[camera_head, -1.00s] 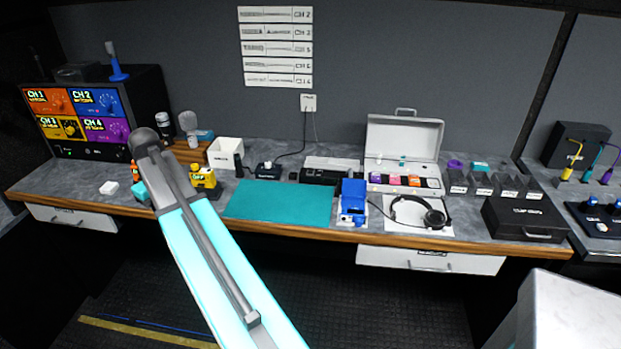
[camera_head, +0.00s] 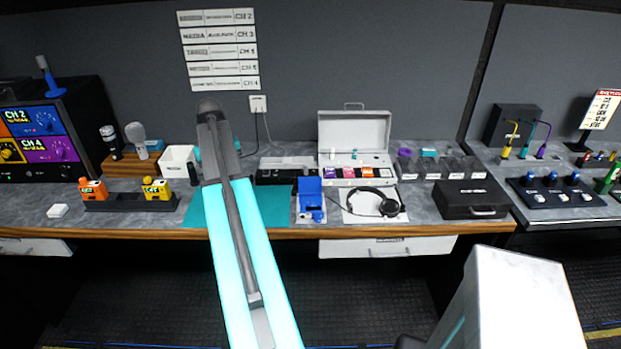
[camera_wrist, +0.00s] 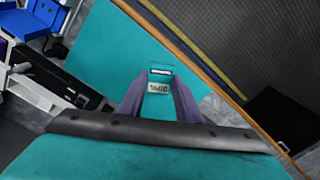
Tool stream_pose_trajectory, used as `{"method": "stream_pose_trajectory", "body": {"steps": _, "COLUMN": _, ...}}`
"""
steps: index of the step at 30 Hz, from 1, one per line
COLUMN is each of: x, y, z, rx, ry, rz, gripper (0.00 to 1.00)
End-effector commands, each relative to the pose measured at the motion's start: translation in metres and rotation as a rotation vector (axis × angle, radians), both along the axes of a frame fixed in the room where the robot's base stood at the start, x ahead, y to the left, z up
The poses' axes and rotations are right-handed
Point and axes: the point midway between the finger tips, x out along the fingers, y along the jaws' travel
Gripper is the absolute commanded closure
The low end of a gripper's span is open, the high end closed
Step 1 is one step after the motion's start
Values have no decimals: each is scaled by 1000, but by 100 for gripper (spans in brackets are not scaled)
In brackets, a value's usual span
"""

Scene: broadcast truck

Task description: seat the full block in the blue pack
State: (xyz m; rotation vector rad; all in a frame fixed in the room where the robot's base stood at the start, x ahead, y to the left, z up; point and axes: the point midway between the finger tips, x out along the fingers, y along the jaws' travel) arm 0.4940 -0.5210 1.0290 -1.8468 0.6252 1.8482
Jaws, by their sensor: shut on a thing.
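In the wrist view, my gripper (camera_wrist: 158,97) is shut on a small block (camera_wrist: 159,86) with a pale label, held between its fingertips above the teal mat. I cannot read the label clearly. In the head view my own arm hides most of the gripper and the block. The blue pack (camera_head: 311,203) stands on the counter right of the teal mat (camera_head: 268,208), its upper part raised at the back. Part of the blue pack also shows at the top left of the wrist view (camera_wrist: 36,16), apart from my gripper.
Headphones (camera_head: 388,207) lie on a white sheet right of the blue pack. An orange pack (camera_head: 92,191) and a yellow pack (camera_head: 157,190) stand in a dark holder at left. An open white case (camera_head: 354,130) is behind. A black case (camera_head: 470,199) sits at right.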

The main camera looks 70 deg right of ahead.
Motion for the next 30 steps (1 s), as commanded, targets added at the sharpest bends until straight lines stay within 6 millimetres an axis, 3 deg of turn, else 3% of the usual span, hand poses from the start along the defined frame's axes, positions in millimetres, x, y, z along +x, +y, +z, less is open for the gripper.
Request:
{"method": "stream_pose_trajectory", "body": {"steps": 6, "x": -53, "y": -51, "z": 8, "rx": 0, "ry": 0, "rz": -142, "gripper": 85}}
{"method": "stream_pose_trajectory", "body": {"steps": 19, "x": -170, "y": -129, "z": 19, "rx": 0, "ry": 0, "rz": -414, "gripper": 85}}
{"method": "stream_pose_trajectory", "body": {"steps": 24, "x": -214, "y": -149, "z": 2, "rx": 1, "ry": 2, "rz": -507, "gripper": 85}}
{"method": "stream_pose_trajectory", "body": {"steps": 30, "x": -232, "y": -157, "z": -26, "rx": 1, "ry": 1, "rz": -545, "gripper": 85}}
